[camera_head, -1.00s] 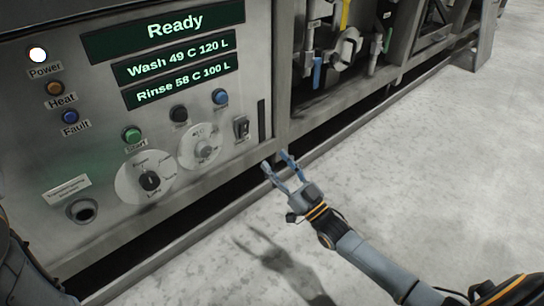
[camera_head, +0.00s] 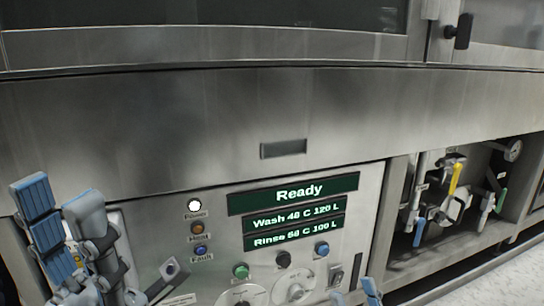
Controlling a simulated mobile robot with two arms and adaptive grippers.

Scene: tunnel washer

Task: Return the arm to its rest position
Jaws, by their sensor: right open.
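My left gripper (camera_head: 62,208) is large and close at the left edge, in front of the washer front, with its blue-padded fingers pointing up. The rest of my right arm is out of the picture.
The panel carries a display (camera_head: 293,193) reading "Ready", indicator lamps, buttons and dials. A door handle (camera_head: 461,31) sticks out at upper right. Valves, including a yellow lever (camera_head: 456,178), and a gauge (camera_head: 513,150) sit in a right recess. Pale floor (camera_head: 505,280) shows at lower right.

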